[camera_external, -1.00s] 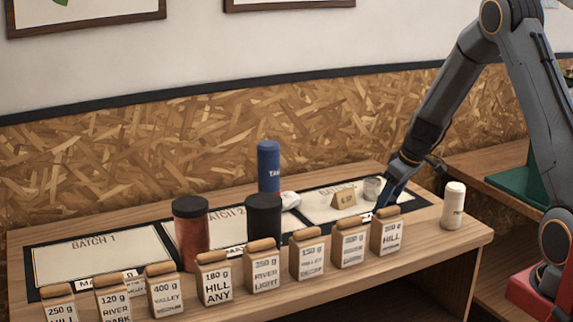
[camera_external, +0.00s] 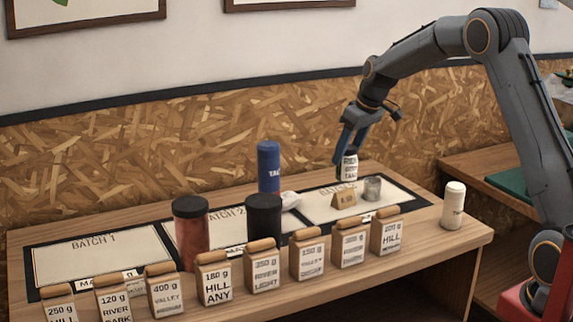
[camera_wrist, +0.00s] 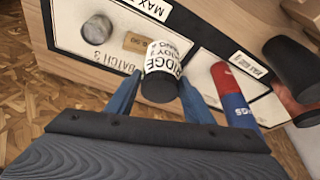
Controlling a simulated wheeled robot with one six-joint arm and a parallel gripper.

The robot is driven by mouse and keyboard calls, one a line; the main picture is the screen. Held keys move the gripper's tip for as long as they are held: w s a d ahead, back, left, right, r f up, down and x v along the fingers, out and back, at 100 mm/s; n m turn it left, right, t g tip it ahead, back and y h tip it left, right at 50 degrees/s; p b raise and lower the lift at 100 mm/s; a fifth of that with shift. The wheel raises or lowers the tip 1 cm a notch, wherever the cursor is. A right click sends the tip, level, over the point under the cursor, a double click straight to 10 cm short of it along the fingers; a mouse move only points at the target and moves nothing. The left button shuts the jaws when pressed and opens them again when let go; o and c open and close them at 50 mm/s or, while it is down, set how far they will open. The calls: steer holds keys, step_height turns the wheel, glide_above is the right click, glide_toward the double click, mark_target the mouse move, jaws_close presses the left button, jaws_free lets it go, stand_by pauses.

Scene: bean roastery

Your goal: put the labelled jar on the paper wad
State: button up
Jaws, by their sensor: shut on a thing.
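My gripper (camera_external: 348,150) is shut on the labelled jar (camera_external: 348,168), a small jar with a white label and a dark end. It holds the jar in the air above the batch 3 mat. In the wrist view the jar (camera_wrist: 161,60) sits between the fingertips and its label reads RIDGE. The paper wad (camera_external: 290,198) is a small white crumpled lump beside the black canister, to the left of the held jar and lower. I cannot make out the wad clearly in the wrist view.
A blue can (camera_external: 268,168), a black canister (camera_external: 264,218) and a red-brown canister (camera_external: 191,240) stand around the wad. A grey metal cup (camera_external: 372,189) and a tan card (camera_external: 344,199) are on the right mat. Several labelled bags line the front; a white bottle (camera_external: 453,206) stands right.

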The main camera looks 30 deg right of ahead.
steer(key=w+a+r+m+h+b, duration=0.1)
steer(key=w+a+r+m+b, duration=0.15)
steer(key=w+a, duration=0.95)
steer(key=shift+n+t, duration=0.25)
steer(key=shift+t, duration=0.05)
steer(key=f+p, duration=0.2)
steer(key=f, duration=0.8)
steer(key=shift+w, duration=0.2)
steer(key=shift+f, duration=0.15)
steer(key=o, duration=1.2)
steer(key=b+v, duration=0.2)
steer(key=v, duration=1)
